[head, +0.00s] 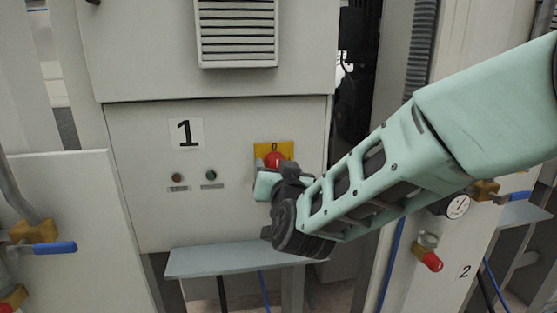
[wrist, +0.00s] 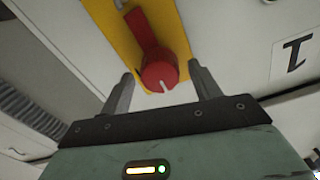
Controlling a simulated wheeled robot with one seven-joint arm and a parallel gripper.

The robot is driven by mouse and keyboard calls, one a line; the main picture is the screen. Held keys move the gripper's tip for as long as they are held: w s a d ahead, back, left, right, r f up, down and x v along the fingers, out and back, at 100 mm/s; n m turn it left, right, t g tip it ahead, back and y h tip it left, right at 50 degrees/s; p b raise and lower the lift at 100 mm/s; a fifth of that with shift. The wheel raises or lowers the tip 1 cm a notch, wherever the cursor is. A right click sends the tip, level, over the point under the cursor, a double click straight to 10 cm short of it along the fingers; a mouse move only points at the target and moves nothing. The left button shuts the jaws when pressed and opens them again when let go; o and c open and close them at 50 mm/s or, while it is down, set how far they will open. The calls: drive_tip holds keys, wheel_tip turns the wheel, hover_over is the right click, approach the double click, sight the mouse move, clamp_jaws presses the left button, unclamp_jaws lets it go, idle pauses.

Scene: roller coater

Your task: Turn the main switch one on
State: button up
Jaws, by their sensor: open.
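The main switch one is a red rotary knob (head: 273,159) on a yellow plate (head: 288,149), on the grey cabinet front to the right of the label "1". In the wrist view the red knob (wrist: 158,72) has a white pointer mark and a long red grip on the yellow plate (wrist: 121,38). My gripper (wrist: 163,87) is open, with one finger on each side of the knob's round end. I cannot tell whether either finger touches it. In the head view my gripper (head: 268,178) and wrist hide the lower part of the switch.
The label "1" (head: 186,133) and two small buttons, one reddish (head: 177,178) and one green (head: 211,175), are left of the switch. A grey shelf (head: 215,261) juts out below. A second unit with a gauge (head: 457,206) and a red knob (head: 432,262) stands at right.

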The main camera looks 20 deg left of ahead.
drive_tip(key=shift+x, duration=0.85)
drive_tip(key=shift+c, duration=0.3)
drive_tip(key=c, duration=0.9)
